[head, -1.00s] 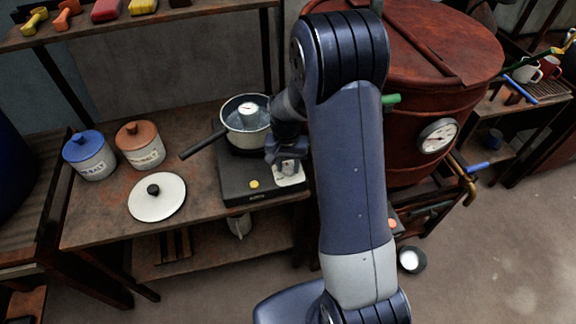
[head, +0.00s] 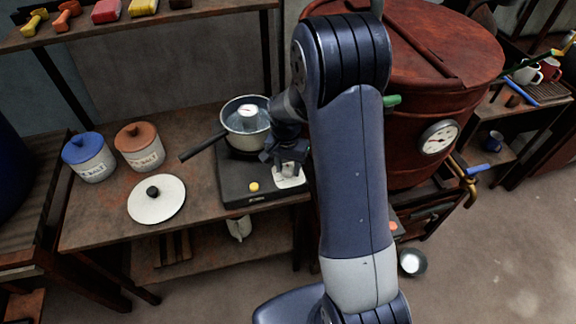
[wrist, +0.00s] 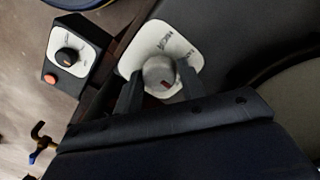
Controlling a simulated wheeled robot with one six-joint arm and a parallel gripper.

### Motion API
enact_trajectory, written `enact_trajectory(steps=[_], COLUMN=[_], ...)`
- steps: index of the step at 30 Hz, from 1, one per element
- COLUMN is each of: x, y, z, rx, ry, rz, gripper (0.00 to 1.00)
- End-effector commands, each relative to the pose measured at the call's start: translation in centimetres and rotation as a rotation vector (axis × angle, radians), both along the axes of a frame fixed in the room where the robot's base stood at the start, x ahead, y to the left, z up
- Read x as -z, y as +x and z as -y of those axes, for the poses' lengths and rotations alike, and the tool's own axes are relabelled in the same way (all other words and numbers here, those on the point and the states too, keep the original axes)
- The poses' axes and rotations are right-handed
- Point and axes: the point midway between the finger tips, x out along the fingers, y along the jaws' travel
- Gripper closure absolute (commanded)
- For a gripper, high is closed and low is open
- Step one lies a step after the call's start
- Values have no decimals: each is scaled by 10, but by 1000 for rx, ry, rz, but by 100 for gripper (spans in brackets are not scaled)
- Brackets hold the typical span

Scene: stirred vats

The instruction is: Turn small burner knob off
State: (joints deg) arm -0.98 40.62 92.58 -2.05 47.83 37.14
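The small burner (head: 235,187) is a black hot plate on the workbench with a yellow button (head: 253,186) on its front. Its knob (wrist: 159,71) is round and grey with a red mark, on a white label plate (wrist: 133,60) with printed words too small to read surely. The red mark points toward the bottom of the wrist view. My gripper (wrist: 160,82) has one finger on each side of the knob, with no clear gap. In the head view my gripper (head: 288,170) is low over the burner's right front and hides the knob partly.
A pot (head: 246,127) with its handle toward the left sits on the burner. A white lid (head: 157,205) and two jars (head: 90,158) stand left. A large red vat (head: 440,80) is close on the right. A box with a black knob (wrist: 67,56) shows in the wrist view.

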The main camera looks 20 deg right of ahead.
Motion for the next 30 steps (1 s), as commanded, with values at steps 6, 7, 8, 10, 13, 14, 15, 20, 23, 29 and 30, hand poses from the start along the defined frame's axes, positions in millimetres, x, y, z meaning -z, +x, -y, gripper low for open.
enact_trajectory(steps=[6,7,8,10,13,14,15,20,23,29,30], x=[0,0,0,0,-1,-2,-4,-28,-49,-87,-93], y=[0,0,0,0,0,0,0,1,2,2,2], z=[0,0,0,0,0,0,0,-1,-1,-2,-3], rx=[-1,-1,-1,-1,-1,-1,-1,-1,-1,-1,-1], ry=[1,1,1,0,1,0,0,0,0,1,0], rz=[-1,-1,-1,-1,-1,0,1,4,5,3,4], gripper=[45,45,45,45,45,45,45,45,45,45,45])
